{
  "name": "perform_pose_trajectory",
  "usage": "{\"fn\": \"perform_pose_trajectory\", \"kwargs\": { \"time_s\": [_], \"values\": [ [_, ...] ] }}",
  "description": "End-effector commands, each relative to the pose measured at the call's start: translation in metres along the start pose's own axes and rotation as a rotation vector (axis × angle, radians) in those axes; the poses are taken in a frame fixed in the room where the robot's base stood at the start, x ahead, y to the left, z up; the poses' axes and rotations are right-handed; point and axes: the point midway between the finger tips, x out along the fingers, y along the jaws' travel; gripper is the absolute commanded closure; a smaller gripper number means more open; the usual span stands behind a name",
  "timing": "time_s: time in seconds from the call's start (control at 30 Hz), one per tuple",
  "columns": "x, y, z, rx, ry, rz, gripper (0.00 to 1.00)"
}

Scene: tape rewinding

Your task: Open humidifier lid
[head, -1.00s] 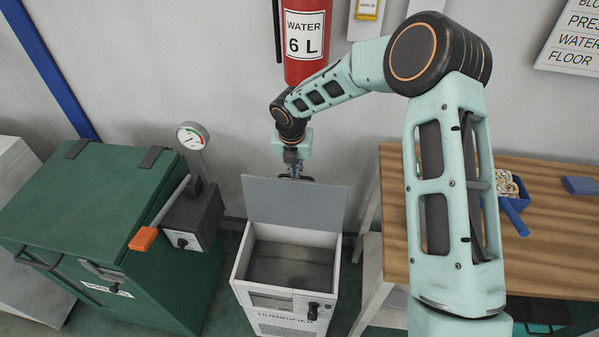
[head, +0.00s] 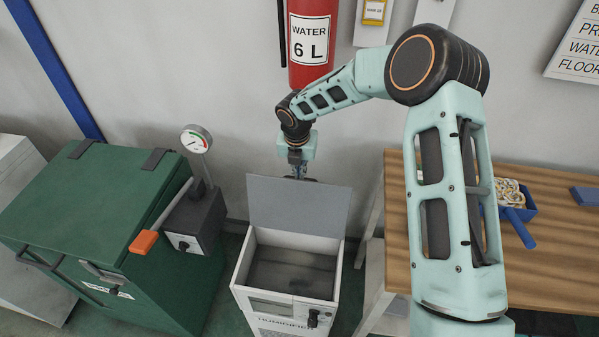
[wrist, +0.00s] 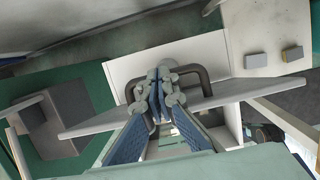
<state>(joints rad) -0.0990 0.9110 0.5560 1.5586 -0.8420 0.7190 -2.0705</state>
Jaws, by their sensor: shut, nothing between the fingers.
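The humidifier (head: 322,322) is a white box on the floor in the middle of the head view. Its top is open and the dark inside shows. Its grey lid (head: 298,208) stands raised, nearly upright, at the back edge. My gripper (head: 297,174) is at the lid's top edge, partly hidden behind it. In the wrist view my gripper (wrist: 160,95) is shut and empty, with its fingertips beside the dark loop handle (wrist: 207,88) on the lid (wrist: 262,91). I cannot tell whether the fingers touch the handle.
A green cabinet (head: 75,205) with a gauge (head: 196,139) and an orange-tipped lever (head: 144,242) stands left of the humidifier. A red extinguisher (head: 310,72) hangs on the wall above my gripper.

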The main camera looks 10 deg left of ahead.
Motion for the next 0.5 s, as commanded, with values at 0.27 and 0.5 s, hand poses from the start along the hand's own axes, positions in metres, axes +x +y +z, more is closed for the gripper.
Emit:
{"fn": "perform_pose_trajectory", "kwargs": {
  "time_s": [0.27, 0.5],
  "values": [
    [-0.026, -0.001, 0.002, 0.0, -0.004, 0.0, 1.0],
    [-0.078, 0.0, 0.002, 0.001, -0.005, 0.001, 1.0]
  ]
}}
